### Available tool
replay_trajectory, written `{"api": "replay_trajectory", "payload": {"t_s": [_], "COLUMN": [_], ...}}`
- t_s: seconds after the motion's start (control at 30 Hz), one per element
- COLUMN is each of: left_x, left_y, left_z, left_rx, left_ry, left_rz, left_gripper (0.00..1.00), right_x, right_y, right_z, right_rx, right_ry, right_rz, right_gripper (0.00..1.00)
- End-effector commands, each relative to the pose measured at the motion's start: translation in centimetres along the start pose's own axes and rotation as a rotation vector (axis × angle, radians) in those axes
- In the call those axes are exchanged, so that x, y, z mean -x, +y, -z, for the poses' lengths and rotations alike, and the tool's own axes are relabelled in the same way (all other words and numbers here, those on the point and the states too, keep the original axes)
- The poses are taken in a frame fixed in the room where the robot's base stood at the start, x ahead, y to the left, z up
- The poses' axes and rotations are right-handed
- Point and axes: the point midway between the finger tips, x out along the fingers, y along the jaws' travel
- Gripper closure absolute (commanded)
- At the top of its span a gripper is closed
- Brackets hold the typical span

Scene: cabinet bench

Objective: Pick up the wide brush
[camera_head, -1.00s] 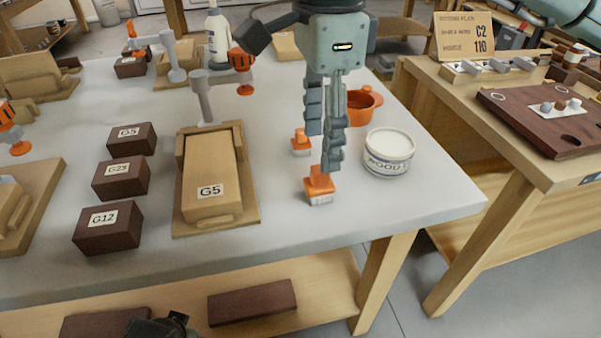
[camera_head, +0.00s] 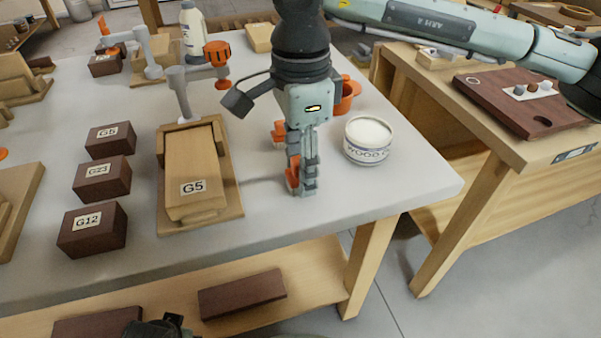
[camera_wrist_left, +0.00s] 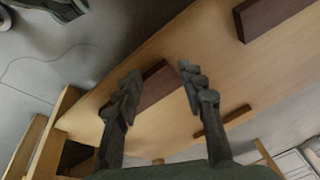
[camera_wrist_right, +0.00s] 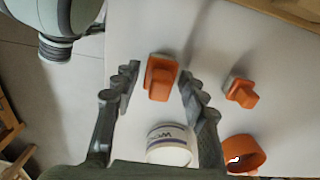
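Two orange-handled brushes are on the grey bench top. The nearer, larger-looking one, the wide brush (camera_head: 291,180), is partly hidden behind my right gripper (camera_head: 302,188). In the right wrist view the wide brush (camera_wrist_right: 161,78) lies between the two fingertips, with gaps visible beside it. That gripper is open and low over the brush; I cannot tell its exact height. The smaller brush (camera_wrist_right: 241,92) lies to the right in that view and just behind the gripper in the head view (camera_head: 279,132). My left gripper (camera_wrist_left: 160,72) is open and empty, near the bench's lower shelf.
A white labelled tub (camera_head: 368,140) stands just right of the right gripper, with an orange pot (camera_head: 349,92) behind it. A wooden fixture marked G5 (camera_head: 196,175) and dark labelled blocks (camera_head: 102,177) are to the left. The bench's front edge is near.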

Motion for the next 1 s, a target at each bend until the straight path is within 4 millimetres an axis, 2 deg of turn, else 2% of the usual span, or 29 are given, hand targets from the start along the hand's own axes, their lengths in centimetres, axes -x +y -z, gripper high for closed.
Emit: {"api": "replay_trajectory", "payload": {"t_s": [0.03, 0.27, 0.53, 0.67, 0.77, 0.9, 1.0], "left_x": [0.0, 0.0, 0.0, -0.1, 0.1, 0.8, 1.4], "left_y": [0.0, 0.0, 0.0, 0.0, 0.0, -0.1, -0.3], "left_z": [0.0, 0.0, 0.0, -0.1, -0.1, 0.4, 0.8], "left_rx": [0.000, 0.000, 0.000, 0.000, -0.001, -0.001, 0.000], "left_ry": [0.000, 0.000, 0.000, -0.003, -0.008, 0.004, 0.008], "left_rz": [0.000, 0.000, 0.000, 0.001, 0.002, 0.006, 0.010], "left_gripper": [0.60, 0.60, 0.60, 0.60, 0.60, 0.60, 0.60], "right_x": [0.0, 0.0, 0.2, 0.8, 1.9, 4.3, 5.4], "right_y": [0.0, 0.0, 0.0, -0.1, -0.1, -0.1, -0.7], "right_z": [0.0, 0.0, 0.0, 0.0, -0.1, -0.1, -2.4], "right_rx": [0.000, 0.000, 0.000, 0.000, 0.001, 0.000, 0.006], "right_ry": [0.000, 0.000, 0.000, 0.000, -0.001, 0.000, -0.001], "right_rz": [0.000, 0.000, 0.001, 0.003, 0.003, 0.005, 0.003], "right_gripper": [0.67, 0.96, 0.97, 0.97, 0.97, 0.97, 0.97]}}
